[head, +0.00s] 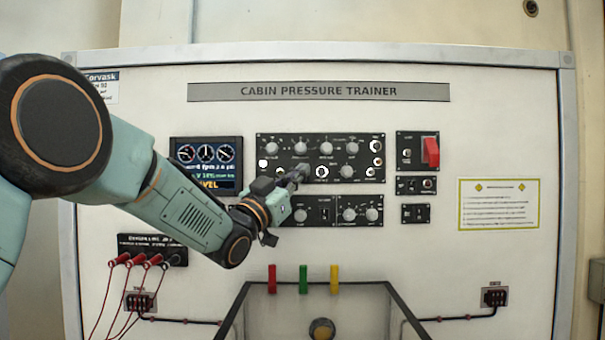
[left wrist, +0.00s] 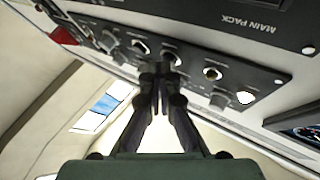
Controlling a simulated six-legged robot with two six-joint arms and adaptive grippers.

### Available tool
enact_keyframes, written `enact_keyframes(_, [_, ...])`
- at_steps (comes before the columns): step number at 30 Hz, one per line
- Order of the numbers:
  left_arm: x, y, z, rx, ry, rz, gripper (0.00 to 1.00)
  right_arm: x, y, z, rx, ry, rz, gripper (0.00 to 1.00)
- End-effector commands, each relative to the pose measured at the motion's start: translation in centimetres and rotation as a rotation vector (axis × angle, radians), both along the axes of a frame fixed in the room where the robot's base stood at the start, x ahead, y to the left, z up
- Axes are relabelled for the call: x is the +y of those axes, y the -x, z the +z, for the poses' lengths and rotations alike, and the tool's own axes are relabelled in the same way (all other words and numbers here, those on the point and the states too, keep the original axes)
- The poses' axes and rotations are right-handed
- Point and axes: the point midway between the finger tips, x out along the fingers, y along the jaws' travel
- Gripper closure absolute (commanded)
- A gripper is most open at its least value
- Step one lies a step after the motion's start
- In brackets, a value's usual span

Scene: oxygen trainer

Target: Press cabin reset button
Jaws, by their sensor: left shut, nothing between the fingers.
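A black control panel (head: 338,150) on the white trainer board carries several grey knobs and small round buttons. Its labels are too small to read, so I cannot tell which control is the cabin reset button. My left gripper (head: 301,172) is shut and empty, with its tips at the lower left part of this panel. My right gripper is not in view.
A display (head: 206,163) is left of the panel. A red guarded switch (head: 431,152) is to the right. A lower panel (head: 359,211) sits just beneath. Red, green (head: 303,279) and yellow levers stand below. Red cables hang at lower left.

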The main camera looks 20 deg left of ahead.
Motion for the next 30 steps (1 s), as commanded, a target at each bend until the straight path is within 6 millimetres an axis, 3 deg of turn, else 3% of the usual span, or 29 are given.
enact_keyframes(6, [-0.3, 1.0, -0.4, 0.001, 0.0, 0.0, 1.0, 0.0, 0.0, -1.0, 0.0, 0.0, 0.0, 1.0])
enact_keyframes(17, [-0.4, 1.3, -0.2, 0.0, -0.001, 0.0, 1.0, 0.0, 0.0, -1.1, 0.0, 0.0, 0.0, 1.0])
enact_keyframes(30, [-1.4, 4.8, -0.3, 0.0, -0.001, -0.001, 1.0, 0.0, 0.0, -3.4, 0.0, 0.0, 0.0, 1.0])
